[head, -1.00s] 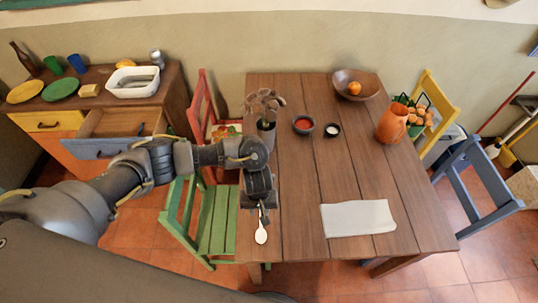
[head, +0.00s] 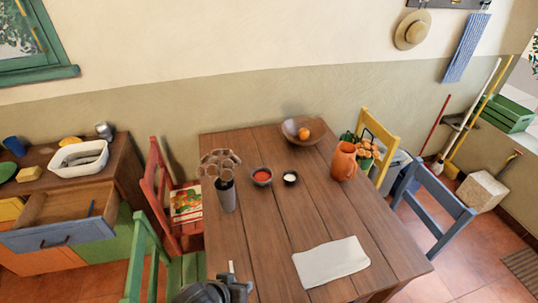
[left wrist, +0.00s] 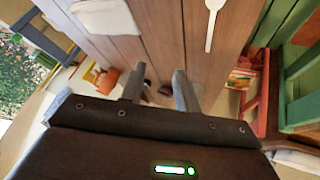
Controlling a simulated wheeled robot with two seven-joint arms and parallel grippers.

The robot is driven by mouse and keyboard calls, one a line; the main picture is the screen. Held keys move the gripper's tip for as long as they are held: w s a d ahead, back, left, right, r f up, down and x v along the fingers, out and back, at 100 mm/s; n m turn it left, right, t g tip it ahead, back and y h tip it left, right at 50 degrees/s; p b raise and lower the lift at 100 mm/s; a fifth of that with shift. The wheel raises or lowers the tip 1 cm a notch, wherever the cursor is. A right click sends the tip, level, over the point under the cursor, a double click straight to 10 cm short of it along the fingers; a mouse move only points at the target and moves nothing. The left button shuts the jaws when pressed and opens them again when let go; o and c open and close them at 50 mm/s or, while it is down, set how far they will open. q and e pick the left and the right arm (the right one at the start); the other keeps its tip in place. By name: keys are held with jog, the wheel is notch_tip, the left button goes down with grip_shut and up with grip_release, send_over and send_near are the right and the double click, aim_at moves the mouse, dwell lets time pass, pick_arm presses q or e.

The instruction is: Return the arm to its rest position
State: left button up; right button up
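My left gripper (left wrist: 160,85) shows in the left wrist view with its two fingers apart and nothing between them. A white spoon (left wrist: 213,22) lies on the wooden table beyond the fingers, clear of them. In the head view only a dark part of my left arm (head: 203,292) shows, at the bottom edge by the near left side of the table (head: 262,215). My right arm and gripper are not in view.
A white cloth (head: 331,262), a vase of utensils (head: 226,195), two small bowls, a fruit bowl (head: 303,130) and an orange jug (head: 343,162) stand on the table. Green (head: 150,262), red (head: 160,190), yellow and blue chairs surround it. A drawer (head: 62,217) hangs open at left.

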pick_arm(q)
jog(key=s+a+f+g+y, duration=0.1)
jog(key=s+a+y, duration=0.1)
jog(key=s+a, duration=0.5)
jog(key=s+a+f+g+y, duration=0.15)
jog(key=s+a, duration=0.35)
jog(key=a, duration=0.5)
notch_tip(320, 180, down, 31)
jog(key=g+b, duration=0.2)
jog(key=b, duration=0.6)
jog(key=s+a+f+b, duration=0.1)
jog(key=s+f+b, duration=0.2)
jog(key=s+f, duration=0.5)
jog(key=s+a+f+m+b, duration=0.1)
jog(key=s+f+b, duration=0.2)
jog(key=s+f, duration=0.6)
notch_tip(320, 180, down, 6)
jog(key=shift+s+a+f+g, duration=0.15)
jog(key=shift+s+a+g, duration=0.1)
jog(key=shift+g, duration=0.1)
